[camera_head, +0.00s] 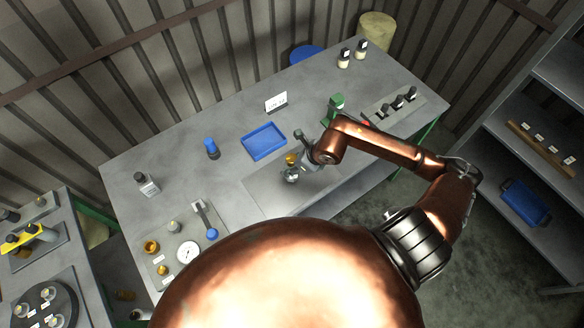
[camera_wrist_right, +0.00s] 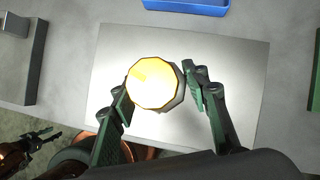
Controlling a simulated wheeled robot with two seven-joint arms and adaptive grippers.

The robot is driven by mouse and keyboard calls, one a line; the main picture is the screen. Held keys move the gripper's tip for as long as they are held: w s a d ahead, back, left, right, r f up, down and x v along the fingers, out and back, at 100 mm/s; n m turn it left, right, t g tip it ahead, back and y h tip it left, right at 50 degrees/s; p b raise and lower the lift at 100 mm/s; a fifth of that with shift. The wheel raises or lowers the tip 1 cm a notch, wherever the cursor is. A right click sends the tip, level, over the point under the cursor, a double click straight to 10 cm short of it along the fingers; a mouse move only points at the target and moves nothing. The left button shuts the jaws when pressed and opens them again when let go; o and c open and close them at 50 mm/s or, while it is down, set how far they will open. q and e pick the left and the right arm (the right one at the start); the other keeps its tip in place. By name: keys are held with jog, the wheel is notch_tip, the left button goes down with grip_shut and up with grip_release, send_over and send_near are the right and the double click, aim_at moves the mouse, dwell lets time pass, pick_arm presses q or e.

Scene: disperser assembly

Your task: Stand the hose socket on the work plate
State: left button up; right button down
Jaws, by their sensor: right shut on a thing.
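The hose socket (camera_head: 291,159) is a small brass-yellow piece over the work plate, with a silver-grey part just below it in the head view. In the right wrist view the hose socket (camera_wrist_right: 153,85) shows from above as a bright many-sided face, with grey at its lower right. My right gripper (camera_wrist_right: 158,88) is shut on it, one finger on each side. The pale work plate (camera_wrist_right: 225,55) lies flat beneath; it also shows in the head view (camera_head: 262,192). Whether the socket touches the plate is hidden. A dark gripper, apparently my left one (camera_wrist_right: 45,137), shows at lower left; its jaw state is unclear.
A blue tray (camera_head: 264,141) lies behind the plate. A blue-topped bottle (camera_head: 212,149) stands left of it. A green device (camera_head: 337,106) and a rack of dark-topped parts (camera_head: 392,107) stand at the right. A round gauge (camera_head: 187,252) and brass parts sit front left.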

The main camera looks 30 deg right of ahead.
jog(key=shift+w+d+f, duration=0.2)
jog(key=shift+w+f, duration=0.05)
jog(key=shift+f, duration=0.05)
notch_tip(320, 180, down, 3)
jog(key=shift+f+p, duration=0.15)
jog(key=shift+p, duration=0.35)
jog(key=c, duration=1.1)
grip_release()
jog(key=shift+d, duration=0.1)
jog(key=b+v, duration=0.1)
jog(key=v, duration=1.1)
